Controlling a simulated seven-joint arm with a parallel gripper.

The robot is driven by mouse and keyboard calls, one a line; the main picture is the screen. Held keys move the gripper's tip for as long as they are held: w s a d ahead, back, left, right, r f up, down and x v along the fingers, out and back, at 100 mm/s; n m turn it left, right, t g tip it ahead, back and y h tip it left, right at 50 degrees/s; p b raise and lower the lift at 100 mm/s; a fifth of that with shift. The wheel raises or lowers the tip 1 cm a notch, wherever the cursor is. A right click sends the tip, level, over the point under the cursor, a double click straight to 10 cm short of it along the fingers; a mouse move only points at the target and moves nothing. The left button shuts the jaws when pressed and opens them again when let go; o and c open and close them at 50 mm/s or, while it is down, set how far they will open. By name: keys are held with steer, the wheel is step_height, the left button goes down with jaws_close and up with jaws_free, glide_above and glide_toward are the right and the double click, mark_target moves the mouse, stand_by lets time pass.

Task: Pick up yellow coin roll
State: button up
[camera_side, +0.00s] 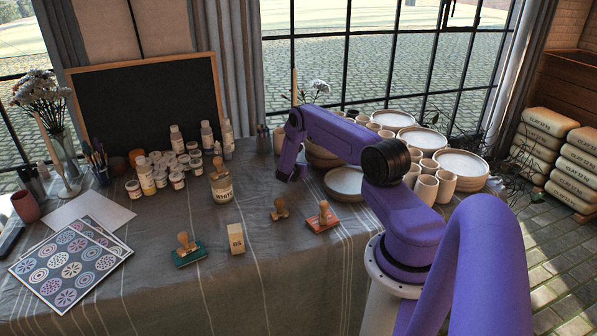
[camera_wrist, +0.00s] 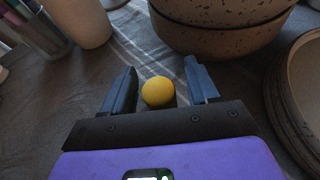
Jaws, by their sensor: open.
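A round yellow thing (camera_wrist: 158,92) shows in the wrist view between my fingers. It looks like the yellow coin roll seen end-on, but its length does not show. My gripper (camera_wrist: 161,87) is open, with one dark blue finger on each side of it and a visible gap at both sides. In the side view my gripper (camera_side: 291,174) points down over the cloth in front of the bowls, and the coin roll cannot be made out there.
Speckled bowls (camera_wrist: 220,30) stand just beyond my fingers, and stacked plates (camera_wrist: 300,90) are close at right. A beige cup (camera_wrist: 80,22) and a pen holder (camera_wrist: 35,30) are at upper left. A white paint jar (camera_side: 221,187) and wooden stamps (camera_side: 187,250) sit on the tablecloth.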

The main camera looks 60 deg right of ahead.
jaws_close()
steer(key=shift+r, duration=0.1)
